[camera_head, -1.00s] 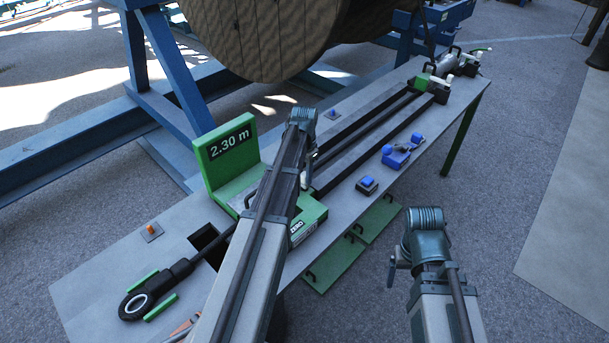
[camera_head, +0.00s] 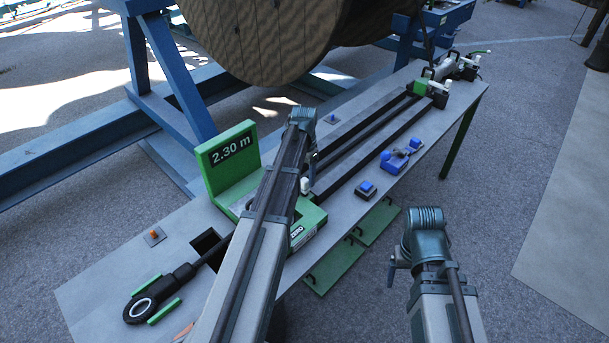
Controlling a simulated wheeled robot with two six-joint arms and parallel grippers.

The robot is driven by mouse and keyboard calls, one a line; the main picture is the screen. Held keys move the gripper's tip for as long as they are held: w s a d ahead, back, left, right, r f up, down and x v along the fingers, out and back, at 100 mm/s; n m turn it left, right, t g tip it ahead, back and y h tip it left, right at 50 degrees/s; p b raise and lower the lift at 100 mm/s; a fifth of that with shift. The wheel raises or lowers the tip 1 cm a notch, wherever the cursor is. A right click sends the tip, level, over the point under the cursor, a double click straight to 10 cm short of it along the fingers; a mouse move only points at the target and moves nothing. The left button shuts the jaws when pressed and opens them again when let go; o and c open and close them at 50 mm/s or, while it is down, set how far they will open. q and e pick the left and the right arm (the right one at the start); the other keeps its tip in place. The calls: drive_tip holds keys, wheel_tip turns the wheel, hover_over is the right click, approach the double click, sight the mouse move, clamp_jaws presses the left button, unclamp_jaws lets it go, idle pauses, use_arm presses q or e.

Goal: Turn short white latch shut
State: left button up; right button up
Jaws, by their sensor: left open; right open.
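A small white piece (camera_head: 305,186) shows just right of my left forearm, by the green measuring unit (camera_head: 232,163) marked 2.30 m; I cannot tell whether it is a latch. Other small white parts (camera_head: 437,87) stand on the green and dark clamp (camera_head: 420,87) at the bench's far end; their latch position is too small to read. My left gripper (camera_head: 309,170) is open and mostly hidden behind its arm, over the bench near the unit. My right gripper (camera_head: 393,268) is open, mostly hidden by its wrist, apart from the bench over the floor on the right.
The long grey bench (camera_head: 103,270) carries dark rails, a blue button box (camera_head: 366,190), a blue device (camera_head: 395,160) and a cable with a ring end (camera_head: 142,308). Green panels (camera_head: 335,265) sit low at its front. A wooden reel (camera_head: 262,45) on a blue frame stands behind.

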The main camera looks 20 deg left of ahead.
sight(305, 180)
use_arm(q)
wheel_tip(305, 180, up, 11)
drive_tip(key=p, duration=1)
drive_tip(key=s+d+f+y+b, duration=0.1)
drive_tip(key=s+d+f+b, duration=0.2)
drive_tip(key=s+d, duration=2)
drive_tip(key=d, duration=0.2)
drive_tip(key=shift+d, duration=0.3)
